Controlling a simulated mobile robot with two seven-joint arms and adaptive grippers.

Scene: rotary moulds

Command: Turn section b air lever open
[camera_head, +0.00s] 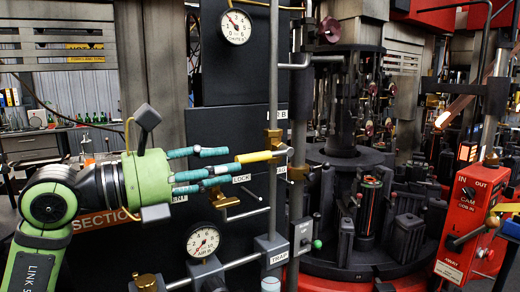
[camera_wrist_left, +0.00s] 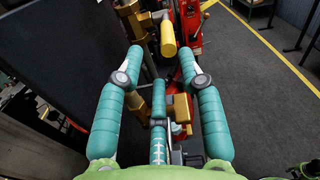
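A yellow lever handle (camera_head: 256,157) points left from a brass valve (camera_head: 274,139) on a vertical pipe, below a label ending in B. I take it to be the section b air lever; the full label is hidden. In the left wrist view the yellow handle (camera_wrist_left: 168,38) points towards my palm. My left gripper (camera_head: 232,165) comes from the left, fingers spread, tips near the handle's free end. In the left wrist view the gripper (camera_wrist_left: 160,68) is open and empty, with the handle ahead between the two upper fingertips. Contact cannot be told. My right gripper is out of view.
A second brass valve (camera_head: 228,205) sits just below my fingers by the LOCK label. Gauges (camera_head: 236,26) and (camera_head: 203,241) mark the dark panel. Mould machinery (camera_head: 345,200) stands right of the pipe, and a red control box (camera_head: 468,222) is further right.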

